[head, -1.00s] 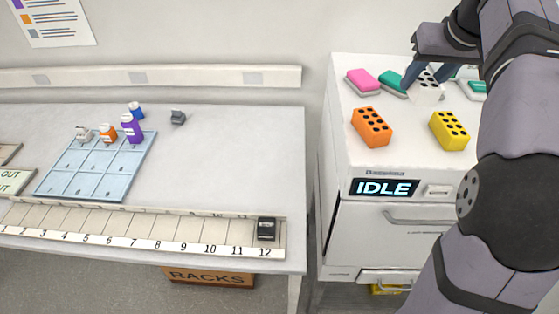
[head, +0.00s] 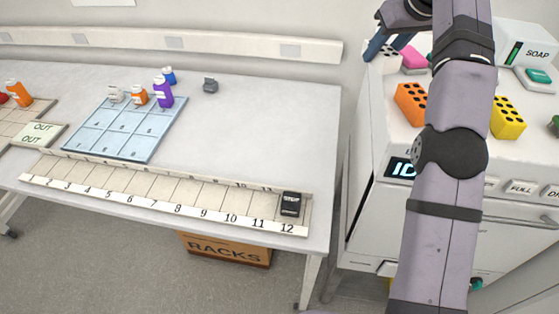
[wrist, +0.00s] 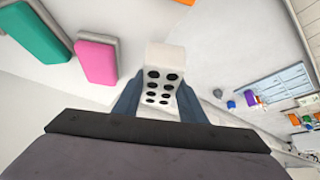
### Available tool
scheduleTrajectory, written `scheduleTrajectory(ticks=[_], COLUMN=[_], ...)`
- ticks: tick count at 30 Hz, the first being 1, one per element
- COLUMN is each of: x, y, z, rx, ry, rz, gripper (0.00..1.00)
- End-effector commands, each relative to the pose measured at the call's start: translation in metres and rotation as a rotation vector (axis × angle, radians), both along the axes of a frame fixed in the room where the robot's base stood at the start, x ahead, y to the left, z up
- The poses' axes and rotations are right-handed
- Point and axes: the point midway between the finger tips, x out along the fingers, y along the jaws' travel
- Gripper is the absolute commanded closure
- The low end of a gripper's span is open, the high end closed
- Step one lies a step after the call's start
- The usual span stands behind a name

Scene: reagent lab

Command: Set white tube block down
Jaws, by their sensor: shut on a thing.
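The white tube block (wrist: 165,60) has two rows of dark holes and sits between the fingers of my gripper (wrist: 160,98) in the wrist view. In the head view my gripper (head: 388,46) is shut on the white tube block (head: 387,63) at the back left corner of the white cabinet's top (head: 379,110). My fingers and arm hide part of the block there. I cannot tell whether its underside touches the cabinet top.
An orange tube block (head: 411,103) and a yellow one (head: 507,118) stand on the cabinet top. The bench (head: 255,120), left across a gap, has a blue grid mat (head: 103,135) and a numbered rack strip (head: 150,190).

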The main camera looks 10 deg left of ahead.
Motion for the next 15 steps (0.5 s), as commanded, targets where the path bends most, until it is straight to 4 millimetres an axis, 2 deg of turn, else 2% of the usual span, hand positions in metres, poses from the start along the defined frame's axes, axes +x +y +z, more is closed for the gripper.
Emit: scheduleTrajectory(ticks=[6, 15], x=[0.006, 0.006], y=[0.033, 0.068], z=[-0.015, -0.035], rx=[0.002, 0.001], ry=[0.0, 0.001], rz=[0.096, 0.203], gripper=[0.93, 0.93])
